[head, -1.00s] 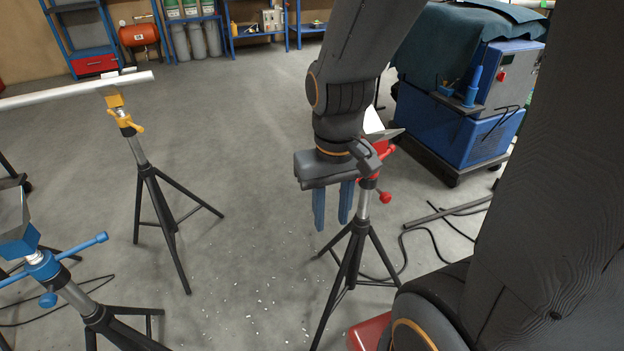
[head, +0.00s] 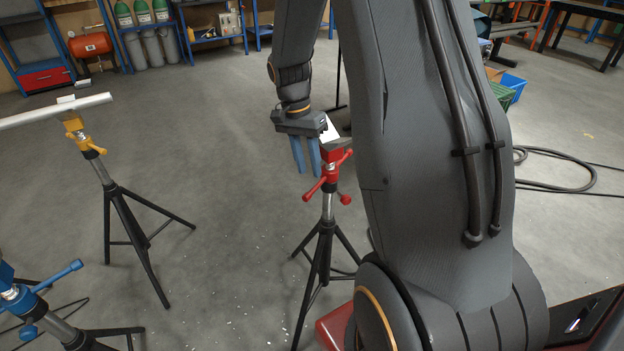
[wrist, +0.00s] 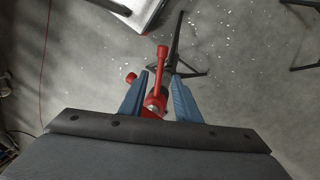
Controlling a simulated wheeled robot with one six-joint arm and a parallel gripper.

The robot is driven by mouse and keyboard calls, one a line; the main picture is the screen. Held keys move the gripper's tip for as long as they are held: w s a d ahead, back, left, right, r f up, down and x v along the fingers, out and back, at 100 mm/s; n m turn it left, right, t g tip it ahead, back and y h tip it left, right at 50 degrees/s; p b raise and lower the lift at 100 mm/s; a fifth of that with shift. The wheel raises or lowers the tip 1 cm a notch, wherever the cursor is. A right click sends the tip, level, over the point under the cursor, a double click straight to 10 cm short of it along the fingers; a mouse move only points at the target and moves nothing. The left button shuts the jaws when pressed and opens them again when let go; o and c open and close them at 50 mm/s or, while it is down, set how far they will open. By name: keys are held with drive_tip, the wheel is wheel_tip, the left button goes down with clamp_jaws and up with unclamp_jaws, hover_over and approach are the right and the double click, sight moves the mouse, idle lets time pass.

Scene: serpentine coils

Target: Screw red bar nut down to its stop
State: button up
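The red bar nut (head: 329,184) sits on the red-topped stand, its bar slanting from lower left to upper right. In the wrist view its bar (wrist: 161,70) points away from the palm, with a round red end. My gripper (head: 307,173) hangs fingers down, just left of the stand's head. Its two blue fingers are apart. In the wrist view the bar lies between the fingers of my gripper (wrist: 160,79), with gaps visible on both sides. The heights of fingers and bar are hard to compare. The thread below the nut is not clear.
The red stand's black tripod (head: 320,255) spreads under the gripper. A yellow-headed stand (head: 83,138) carrying a pale pipe (head: 50,111) and a blue-headed stand (head: 30,303) stand at left. The floor between is clear. A red box (head: 336,325) lies at the bottom.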

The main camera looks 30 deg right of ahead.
sight(313, 188)
drive_tip(key=shift+s+d+f+p, duration=0.1)
drive_tip(key=shift+s+f+p, duration=0.05)
drive_tip(key=shift+f, duration=0.75)
drive_tip(key=shift+s+d+f+p, duration=0.1)
drive_tip(key=shift+s+f, duration=0.05)
drive_tip(key=shift+f, duration=0.8)
drive_tip(key=shift+s+d+f+p, duration=0.1)
drive_tip(key=shift+s+f+p, duration=0.05)
drive_tip(key=shift+f, duration=0.75)
clamp_jaws()
